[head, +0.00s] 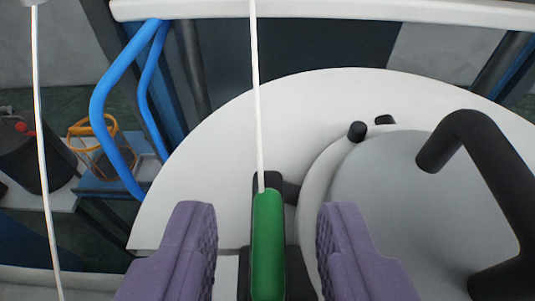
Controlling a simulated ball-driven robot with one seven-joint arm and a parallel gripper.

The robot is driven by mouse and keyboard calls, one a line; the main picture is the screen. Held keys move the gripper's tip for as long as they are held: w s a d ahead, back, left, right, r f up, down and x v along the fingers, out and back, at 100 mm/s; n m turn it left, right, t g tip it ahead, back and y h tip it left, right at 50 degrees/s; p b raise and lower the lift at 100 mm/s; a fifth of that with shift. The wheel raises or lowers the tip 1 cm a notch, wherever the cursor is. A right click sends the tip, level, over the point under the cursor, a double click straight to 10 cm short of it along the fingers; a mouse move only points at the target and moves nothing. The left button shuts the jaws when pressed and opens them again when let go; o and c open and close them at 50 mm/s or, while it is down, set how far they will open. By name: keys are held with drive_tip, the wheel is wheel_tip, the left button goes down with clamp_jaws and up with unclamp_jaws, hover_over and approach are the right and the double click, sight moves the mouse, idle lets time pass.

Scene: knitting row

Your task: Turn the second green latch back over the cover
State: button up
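A green latch (267,245) on a black mount stands upright in the picture, low in the middle of the head view. My gripper (267,240) is open, with one purple ridged finger on each side of the latch and a gap to it on both sides. The round grey cover (390,200) with a thick black handle (480,150) lies to the right on a white round top. Whether the latch lies over the cover's edge I cannot tell. Only one green latch is in view.
A white cord (257,90) runs down to the latch's upper end. Another cord (42,150) hangs at far left. Two small black knobs (357,131) stand at the cover's rim. Blue bent tubes (118,105) rise left of the white top (215,160), which has bare room.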

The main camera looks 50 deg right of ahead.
drive_tip(key=shift+x, duration=1.1)
drive_tip(key=shift+s, duration=0.1)
clamp_jaws()
